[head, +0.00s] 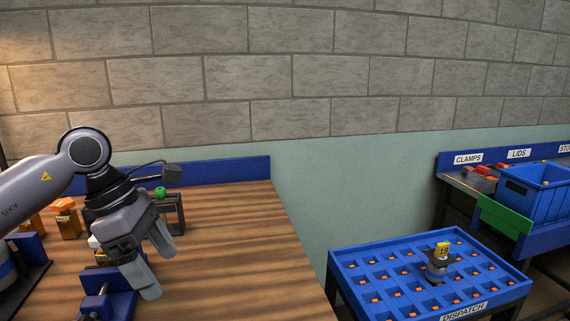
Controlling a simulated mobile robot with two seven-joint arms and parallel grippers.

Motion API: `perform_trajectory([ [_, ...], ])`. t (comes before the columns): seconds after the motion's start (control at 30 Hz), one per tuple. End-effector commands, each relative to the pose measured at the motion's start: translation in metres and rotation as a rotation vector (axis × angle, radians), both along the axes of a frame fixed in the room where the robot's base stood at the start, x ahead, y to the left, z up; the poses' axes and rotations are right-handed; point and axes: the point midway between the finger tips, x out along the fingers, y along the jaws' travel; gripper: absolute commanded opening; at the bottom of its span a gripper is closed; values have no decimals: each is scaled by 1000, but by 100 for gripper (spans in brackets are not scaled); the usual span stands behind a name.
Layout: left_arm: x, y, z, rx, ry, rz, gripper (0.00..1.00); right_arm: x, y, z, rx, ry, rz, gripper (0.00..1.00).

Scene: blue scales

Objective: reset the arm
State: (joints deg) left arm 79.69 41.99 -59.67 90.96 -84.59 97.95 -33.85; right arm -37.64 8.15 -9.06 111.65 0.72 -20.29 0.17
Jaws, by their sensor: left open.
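My left arm comes in from the left, and my left gripper (158,264) hangs over the wooden table (235,240) with its fingers pointing down and to the right. The fingers are apart and I see nothing between them. A blue fixture (105,298) stands on the table just below and left of the fingers. A pale item just left of the gripper is partly hidden by it. My right gripper is not in view.
A blue DISPATCH tray (345,262) with many pockets stands at right, holding a small item with a yellow tag 19 (441,250). Orange-topped jars (66,217) and a dark frame (176,213) are on the table. A blue bin (540,190) stands far right. The right table area is clear.

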Motion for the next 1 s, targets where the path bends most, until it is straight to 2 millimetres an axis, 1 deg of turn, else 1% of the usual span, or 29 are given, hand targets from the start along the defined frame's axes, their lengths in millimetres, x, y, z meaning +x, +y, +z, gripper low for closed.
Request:
perform_trajectory([
  [0.03,-6,-27,-9,-101,15,-18,88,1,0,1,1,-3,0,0],
  [0.07,-9,-42,-12,-163,21,-23,88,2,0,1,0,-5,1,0],
  [0.1,-14,-62,-14,-252,33,-26,88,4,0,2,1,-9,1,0],
  [0.13,-18,-77,-15,-319,44,-25,88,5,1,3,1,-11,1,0],
  [0.2,-29,-110,-12,-483,81,-13,88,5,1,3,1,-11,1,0],
  [0.3,-43,-148,-1,-719,147,29,88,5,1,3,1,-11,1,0],
  [0.4,-53,-175,17,-950,231,101,88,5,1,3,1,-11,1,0],
  [0.5,-58,-190,38,-1174,332,202,88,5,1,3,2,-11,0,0],
  [0.57,-58,-193,50,-1303,396,276,88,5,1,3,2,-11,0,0],
  [0.67,-52,-189,67,-1505,514,423,88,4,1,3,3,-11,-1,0],
  [0.77,-40,-175,76,-1692,636,600,88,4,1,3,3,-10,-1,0],
  [0.8,-35,-168,77,-1760,689,677,88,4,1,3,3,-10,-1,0],
  [0.87,-26,-154,74,-1857,766,802,88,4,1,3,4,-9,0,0],
  [0.93,-16,-135,66,-1957,856,961,88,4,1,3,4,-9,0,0],
  [1.0,-7,-115,52,-2044,944,1133,88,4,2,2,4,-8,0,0],
])
